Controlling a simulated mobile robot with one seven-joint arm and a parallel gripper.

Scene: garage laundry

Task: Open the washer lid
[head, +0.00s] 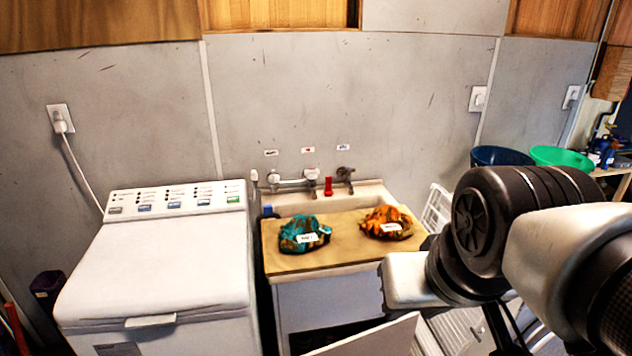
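A white top-loading washer (165,265) stands at the left against the grey wall. Its lid (160,268) lies flat and shut, with a pale handle tab (150,321) at the front edge. A control panel (175,200) with several coloured buttons runs along the back. My arm comes in from the right, clear of the washer. My gripper's fingers do not show, so I cannot see whether they are open or shut.
Right of the washer is a sink cabinet with a brown board (335,252) on top, holding a teal cloth bundle (304,234) and an orange one (387,222). A white panel (372,338) juts out at the front. Blue (500,156) and green (562,157) basins are back right.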

